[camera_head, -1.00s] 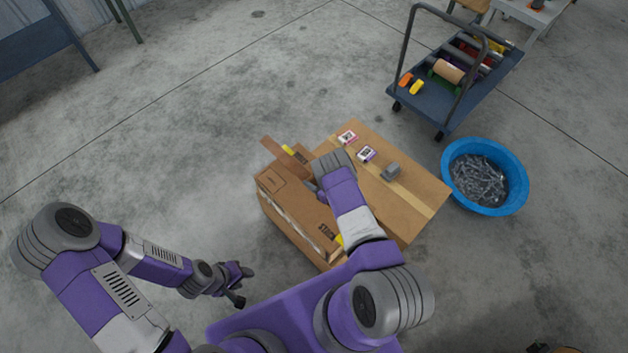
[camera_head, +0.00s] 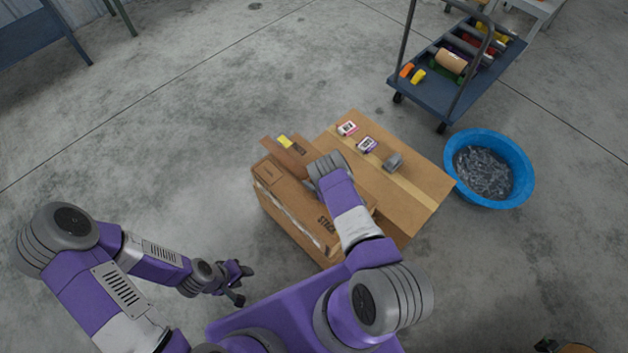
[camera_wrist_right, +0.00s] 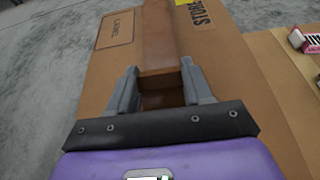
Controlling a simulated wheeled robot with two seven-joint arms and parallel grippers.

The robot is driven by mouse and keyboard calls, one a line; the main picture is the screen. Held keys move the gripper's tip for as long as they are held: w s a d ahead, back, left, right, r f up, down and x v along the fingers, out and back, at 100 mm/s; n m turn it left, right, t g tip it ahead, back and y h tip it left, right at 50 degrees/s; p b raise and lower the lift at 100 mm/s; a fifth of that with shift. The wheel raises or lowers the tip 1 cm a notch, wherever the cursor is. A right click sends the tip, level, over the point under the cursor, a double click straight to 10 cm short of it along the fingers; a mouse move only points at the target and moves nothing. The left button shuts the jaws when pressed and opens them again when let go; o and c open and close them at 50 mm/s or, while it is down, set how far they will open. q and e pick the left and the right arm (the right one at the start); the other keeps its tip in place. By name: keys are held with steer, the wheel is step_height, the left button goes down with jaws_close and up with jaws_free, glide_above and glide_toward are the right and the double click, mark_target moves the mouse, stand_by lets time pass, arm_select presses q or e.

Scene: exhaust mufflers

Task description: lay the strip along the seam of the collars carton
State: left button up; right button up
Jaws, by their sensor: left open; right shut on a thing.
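The collars carton (camera_head: 288,215) is a brown closed box on the floor in the head view, with dark printing on top. Its top also shows in the wrist view (camera_wrist_right: 105,65). A long brown strip (camera_wrist_right: 155,35) runs away from my right gripper (camera_wrist_right: 158,82) over the carton top. The gripper is shut on the strip's near end. I cannot tell whether the strip touches the top. In the head view my right wrist hides the fingers and part of the carton. My left gripper (camera_head: 240,282) is open and empty, left of the carton.
A larger cardboard surface (camera_head: 410,185) lies right of the carton, bearing two small labelled boxes (camera_head: 347,129) and a grey block (camera_head: 392,162). Beyond are a blue tub (camera_head: 522,170) of metal parts and a loaded trolley (camera_head: 415,97).

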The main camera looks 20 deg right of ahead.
steer(key=shift+f+b, duration=0.55)
steer(key=shift+f, duration=0.05)
stand_by(0.3)
steer(key=o, duration=1.1)
steer(key=shift+c, duration=0.2)
steer(key=shift+r, duration=0.1)
steer(key=p+v, duration=0.3)
steer(key=v, duration=0.4)
steer(key=shift+s+d, duration=0.1)
steer(key=shift+s, duration=0.2)
